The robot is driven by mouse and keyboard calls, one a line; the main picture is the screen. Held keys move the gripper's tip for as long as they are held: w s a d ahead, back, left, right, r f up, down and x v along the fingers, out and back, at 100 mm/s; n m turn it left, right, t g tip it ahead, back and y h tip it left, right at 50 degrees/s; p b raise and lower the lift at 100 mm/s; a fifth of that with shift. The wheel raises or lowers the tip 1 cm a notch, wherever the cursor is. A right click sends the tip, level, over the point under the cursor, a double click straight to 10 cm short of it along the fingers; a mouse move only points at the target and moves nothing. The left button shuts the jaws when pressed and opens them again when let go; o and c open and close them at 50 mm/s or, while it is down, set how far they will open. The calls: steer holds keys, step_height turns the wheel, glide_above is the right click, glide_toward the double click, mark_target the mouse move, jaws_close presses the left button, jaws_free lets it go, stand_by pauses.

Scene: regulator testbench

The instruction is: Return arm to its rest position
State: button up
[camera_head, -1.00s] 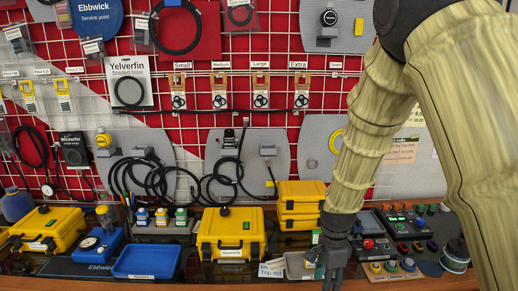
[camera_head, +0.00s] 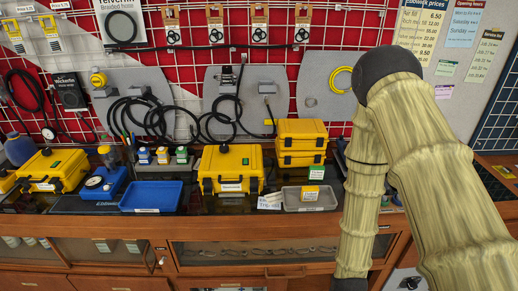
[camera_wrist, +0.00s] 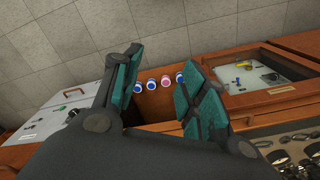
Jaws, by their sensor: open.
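My gripper (camera_wrist: 163,95) shows in the wrist view with its two teal-padded fingers spread apart. It is open and nothing is between the pads. It points down toward the floor in front of the counter. In the head view my arm hangs down at the right, in front of the counter (camera_head: 260,224). The gripper itself is below the picture's lower edge there.
A yellow case (camera_head: 230,171), stacked yellow boxes (camera_head: 301,142), a grey tray (camera_head: 309,199) and a blue tray (camera_head: 151,196) stand on the counter. In the wrist view are several round-ended items (camera_wrist: 165,81), a glass-topped drawer (camera_wrist: 262,78) and tiled floor (camera_wrist: 185,30).

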steer(key=s+f+n, duration=0.2)
steer(key=s, duration=0.5)
steer(key=s+f+n, duration=0.3)
steer(key=s, duration=0.4)
steer(key=shift+d, duration=0.2)
